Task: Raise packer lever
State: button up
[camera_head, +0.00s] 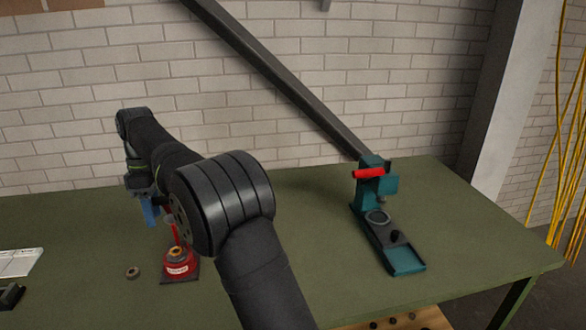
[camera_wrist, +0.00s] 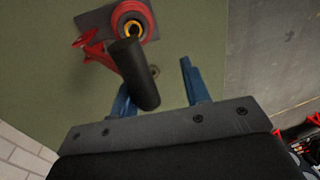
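The red packer (camera_head: 179,263) stands on a dark base plate at the left of the green table. In the wrist view the packer (camera_wrist: 131,14) is at the top, with a red lever arm (camera_wrist: 95,50) and a black cylindrical handle (camera_wrist: 136,76). My gripper (camera_head: 153,212) has blue fingers and is beside and above the packer. In the wrist view my gripper (camera_wrist: 156,77) is open. The handle overlaps the left finger in the picture and lies nearer that finger; the right finger is clear of it. Whether the handle touches a finger cannot be told.
A small ring (camera_head: 133,272) lies on the table left of the packer. A teal press (camera_head: 370,190) with a red handle stands at the right. White and black items (camera_head: 18,263) lie at the left edge. The table (camera_head: 320,240) is bare between packer and press.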

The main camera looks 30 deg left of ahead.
jog(key=s+d+f, duration=0.4)
jog(key=d+f, duration=0.1)
jog(key=f, duration=0.6)
jog(key=w+a+r, duration=0.2)
jog(key=a+r, duration=0.1)
jog(key=r, duration=1.5)
jog(key=w+d+m+y, duration=0.1)
jog(key=w+d+m, duration=0.6)
jog(key=w+d, duration=0.4)
jog(key=w+d+m+t+y, duration=0.1)
jog(key=w+d+m, duration=0.5)
jog(key=w+d, duration=0.5)
jog(key=w, duration=0.4)
jog(key=shift+w+r+m+t+y, duration=0.15)
jog(key=shift+w+m+t+y, duration=0.15)
jog(key=shift+w+m+y, duration=0.1)
